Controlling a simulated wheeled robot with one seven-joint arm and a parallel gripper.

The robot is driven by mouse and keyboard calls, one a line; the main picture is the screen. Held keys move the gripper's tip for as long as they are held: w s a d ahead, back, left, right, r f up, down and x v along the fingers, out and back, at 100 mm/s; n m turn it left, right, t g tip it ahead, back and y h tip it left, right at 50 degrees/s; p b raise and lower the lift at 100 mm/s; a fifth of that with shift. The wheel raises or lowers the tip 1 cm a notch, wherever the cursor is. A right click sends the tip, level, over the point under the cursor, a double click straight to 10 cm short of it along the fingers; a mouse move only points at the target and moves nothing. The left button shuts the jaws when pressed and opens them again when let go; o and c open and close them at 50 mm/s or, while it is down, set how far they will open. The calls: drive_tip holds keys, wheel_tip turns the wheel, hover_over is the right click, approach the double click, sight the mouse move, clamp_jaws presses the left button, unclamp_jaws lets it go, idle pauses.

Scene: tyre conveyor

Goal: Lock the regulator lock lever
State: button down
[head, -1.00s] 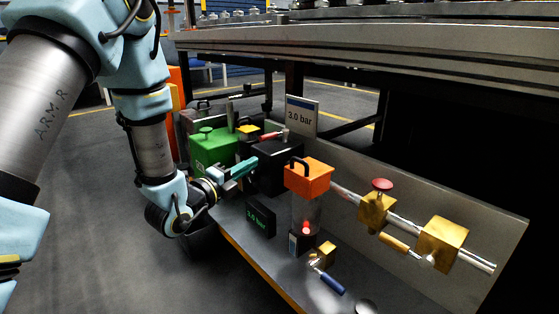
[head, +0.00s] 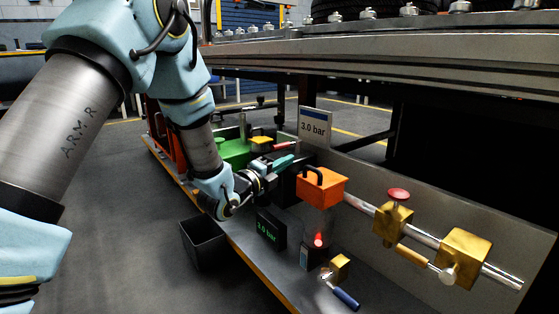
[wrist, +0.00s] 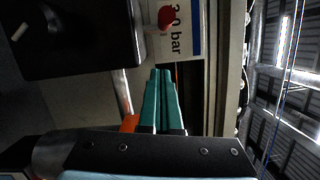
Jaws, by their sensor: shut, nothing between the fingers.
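My gripper (head: 286,161) has teal fingers, pressed together and empty. In the head view it is in front of a black box and covers much of it. A small red-handled lever (head: 285,146) shows just above the fingers, near the 3.0 bar sign (head: 315,126). In the wrist view the fingertips (wrist: 160,73) point towards the sign (wrist: 180,35). A red tip (wrist: 166,17), likely the lever's handle, shows beyond them beside the black box (wrist: 80,40), apart from the fingers. I cannot tell whether this is the lock lever or its locked position.
An orange-topped unit (head: 322,187) stands right of my gripper, with a lit 3.0 bar display (head: 270,231) in front. A green unit (head: 234,153) is behind left. Brass valves (head: 393,225) sit on a pipe at right. A black bin (head: 203,244) is on the floor.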

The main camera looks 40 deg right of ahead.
drive_tip(key=w, duration=0.1)
drive_tip(key=w+d+b, duration=0.1)
drive_tip(key=w, duration=0.1)
drive_tip(key=shift+d+r, duration=0.2)
drive_tip(key=shift+w+r+b, duration=0.2)
drive_tip(key=shift+w+b, duration=0.15)
drive_tip(key=shift+w, duration=0.2)
drive_tip(key=shift+w, duration=0.1)
drive_tip(key=shift+w+m+g, duration=0.25)
drive_tip(key=shift+m+g, duration=0.05)
drive_tip(key=shift+g, duration=0.2)
